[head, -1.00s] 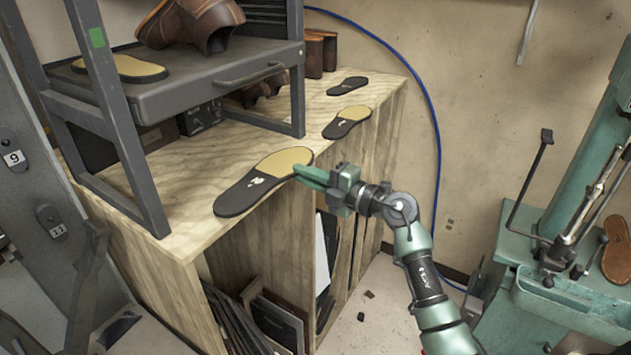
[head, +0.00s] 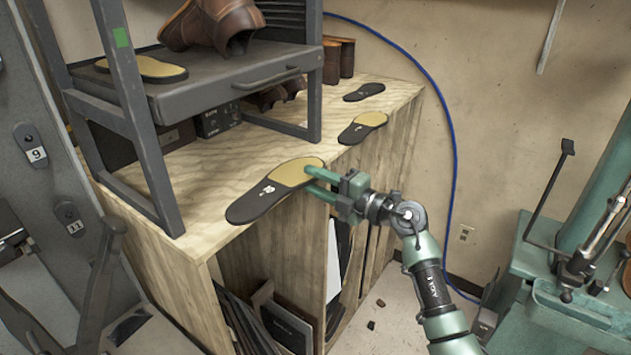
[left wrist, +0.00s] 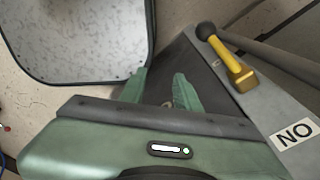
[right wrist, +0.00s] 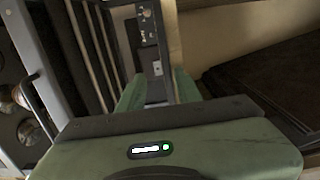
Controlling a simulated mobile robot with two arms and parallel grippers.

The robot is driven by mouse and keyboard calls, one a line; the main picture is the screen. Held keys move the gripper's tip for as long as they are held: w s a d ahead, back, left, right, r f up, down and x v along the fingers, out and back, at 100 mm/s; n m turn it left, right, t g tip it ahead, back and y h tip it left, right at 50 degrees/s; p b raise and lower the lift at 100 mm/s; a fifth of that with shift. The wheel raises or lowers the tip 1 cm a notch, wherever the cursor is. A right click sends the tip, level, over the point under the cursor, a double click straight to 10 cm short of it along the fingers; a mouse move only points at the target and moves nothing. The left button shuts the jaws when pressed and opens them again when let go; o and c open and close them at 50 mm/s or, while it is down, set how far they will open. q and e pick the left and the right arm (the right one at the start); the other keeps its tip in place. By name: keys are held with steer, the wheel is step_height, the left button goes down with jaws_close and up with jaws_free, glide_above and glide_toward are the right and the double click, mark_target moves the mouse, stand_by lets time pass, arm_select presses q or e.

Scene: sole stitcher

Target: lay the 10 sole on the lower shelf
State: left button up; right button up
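A dark sole with a tan heel end (head: 268,190) lies near the front edge of the wooden bench top (head: 225,165). Its white mark is too small to read, so I cannot confirm it is the 10. Two smaller soles lie behind it, one with a tan end (head: 363,126) and one dark (head: 364,91). My right gripper (head: 312,183) is open at the near sole's tan end, its fingers apart; I see no sole between them in the right wrist view (right wrist: 157,90). My left gripper (left wrist: 160,88) is open and empty in the left wrist view.
A dark metal rack (head: 158,170) stands on the bench; its grey shelf (head: 225,92) carries a brown shoe (head: 215,25) and another sole (head: 142,68). A green machine (head: 570,295) stands at right.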

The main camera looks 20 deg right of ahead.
steer(key=b+v, duration=0.2)
steer(key=v, duration=0.5)
steer(key=shift+s+d, duration=0.25)
steer(key=shift+s, duration=0.1)
